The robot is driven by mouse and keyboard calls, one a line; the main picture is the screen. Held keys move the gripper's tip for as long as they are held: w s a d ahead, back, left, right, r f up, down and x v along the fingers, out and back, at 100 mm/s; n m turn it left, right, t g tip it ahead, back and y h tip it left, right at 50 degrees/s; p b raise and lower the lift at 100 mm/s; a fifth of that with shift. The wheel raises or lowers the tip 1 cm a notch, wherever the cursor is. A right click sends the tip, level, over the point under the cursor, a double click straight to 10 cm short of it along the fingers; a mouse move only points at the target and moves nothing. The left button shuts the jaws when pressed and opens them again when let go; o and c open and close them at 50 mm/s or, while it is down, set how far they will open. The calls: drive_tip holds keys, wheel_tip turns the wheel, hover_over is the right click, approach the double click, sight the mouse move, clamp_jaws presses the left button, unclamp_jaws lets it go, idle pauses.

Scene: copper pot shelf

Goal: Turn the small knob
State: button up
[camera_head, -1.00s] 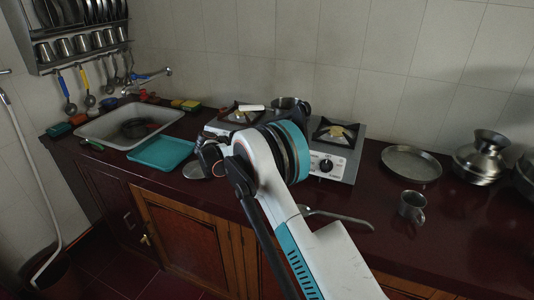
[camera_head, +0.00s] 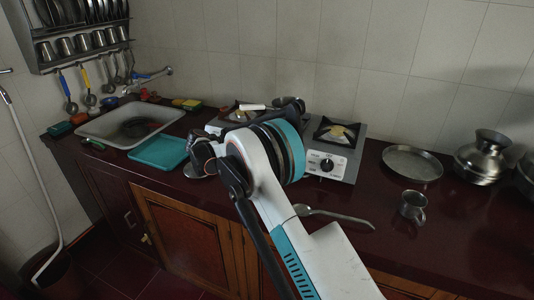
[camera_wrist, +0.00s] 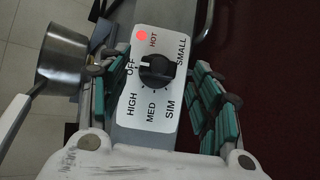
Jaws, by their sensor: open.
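The small black knob (camera_wrist: 157,71) sits on a white panel (camera_wrist: 150,112) marked OFF, HOT, SMALL, SIM, MED and HIGH, with a red dot, in the wrist view. Its pale pointer mark is near OFF. My gripper (camera_wrist: 156,78) is open, with teal finger pads on the left and right of the knob. The fingers look apart from the knob; depth is hard to judge. In the head view my arm hides part of the two-burner stove (camera_head: 348,155). One black knob (camera_head: 327,165) shows on its right front. I cannot tell whether it is the same knob.
A metal pot (camera_wrist: 62,58) with a pale handle is close to the left finger in the wrist view. In the head view a steel cup (camera_head: 413,205), a round tray (camera_head: 412,163) and a ladle (camera_head: 335,214) lie on the dark counter, right of my arm. A teal tray (camera_head: 160,152) lies left.

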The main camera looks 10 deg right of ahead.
drive_tip(key=v, duration=0.8)
drive_tip(key=shift+a, duration=0.35)
drive_tip(key=shift+r, duration=0.1)
